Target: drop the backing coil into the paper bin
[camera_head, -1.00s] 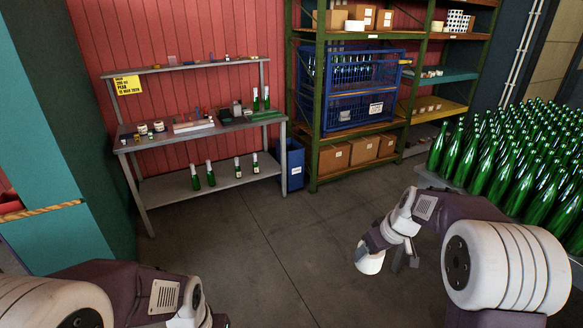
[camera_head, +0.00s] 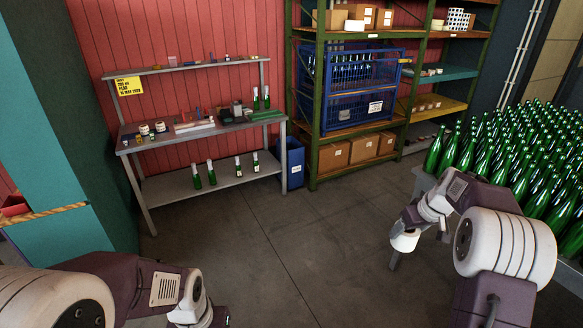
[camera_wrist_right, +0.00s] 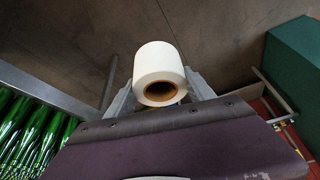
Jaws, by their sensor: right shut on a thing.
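The backing coil, a white roll with a brown core, shows in the head view (camera_head: 405,241) and in the right wrist view (camera_wrist_right: 158,62). My right gripper (camera_wrist_right: 160,88) is shut on it, with a grey finger on either side, and holds it above the floor at the right. A blue bin (camera_head: 294,165) with a white label, likely the paper bin, stands on the floor at the right end of the workbench. The coil is well apart from it. My left gripper (camera_head: 218,316) is mostly cut off at the lower edge of the head view; its fingers are hidden.
The metal workbench (camera_head: 150,190) holds small items and several green bottles. A green shelf rack (camera_head: 313,120) with blue crates and cartons stands right of the bin. Many green bottles (camera_head: 540,150) crowd a table at the right. The middle floor is clear.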

